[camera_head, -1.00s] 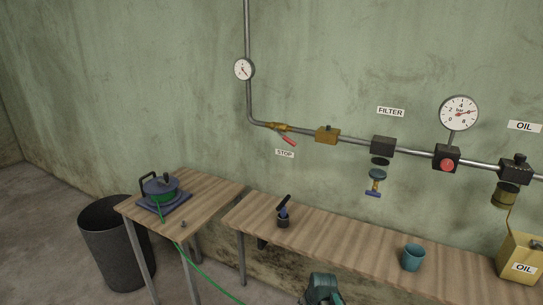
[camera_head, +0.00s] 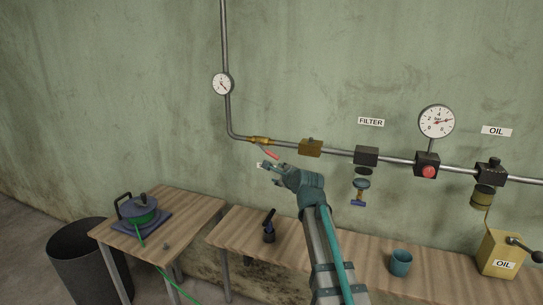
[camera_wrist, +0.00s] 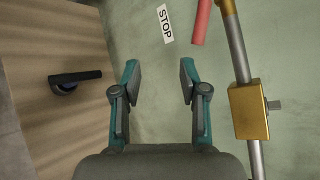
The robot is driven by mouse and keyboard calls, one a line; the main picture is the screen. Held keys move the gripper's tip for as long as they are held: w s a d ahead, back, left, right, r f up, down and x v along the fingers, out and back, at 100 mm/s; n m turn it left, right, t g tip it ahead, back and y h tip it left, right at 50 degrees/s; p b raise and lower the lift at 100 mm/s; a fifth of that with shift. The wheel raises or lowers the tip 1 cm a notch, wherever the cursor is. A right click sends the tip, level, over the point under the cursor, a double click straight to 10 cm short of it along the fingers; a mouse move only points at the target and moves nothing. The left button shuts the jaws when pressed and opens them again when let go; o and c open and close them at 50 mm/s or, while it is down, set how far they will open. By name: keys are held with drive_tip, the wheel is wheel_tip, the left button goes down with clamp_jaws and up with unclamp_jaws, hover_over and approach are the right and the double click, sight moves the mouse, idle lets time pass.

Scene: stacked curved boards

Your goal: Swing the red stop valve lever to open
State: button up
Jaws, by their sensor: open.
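The red stop valve lever (camera_head: 271,154) hangs down and to the right from the brass valve (camera_head: 259,140) on the wall pipe. My gripper (camera_head: 265,166) is just below the lever in the head view and hides the STOP label there. In the wrist view my gripper (camera_wrist: 160,82) is open and empty. The lever (camera_wrist: 202,22) shows at the top of that view, ahead and right of the fingers, apart from them. The STOP label (camera_wrist: 165,24) shows to its left.
A brass block (camera_head: 310,147) sits on the pipe right of the valve; it also shows in the wrist view (camera_wrist: 247,112). A dark filter block (camera_head: 366,156) and gauge (camera_head: 436,121) are farther right. The bench (camera_head: 335,250) below holds a black-handled item (camera_head: 269,226) and teal cup (camera_head: 401,262).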

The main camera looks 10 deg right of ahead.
drive_tip(key=m+t, duration=0.1)
drive_tip(key=m, duration=0.1)
approach(272, 155)
drive_tip(key=p+x, duration=0.2)
drive_tip(key=x, duration=0.9)
drive_tip(key=shift+c, duration=0.3)
clamp_jaws()
drive_tip(key=shift+d, duration=0.1)
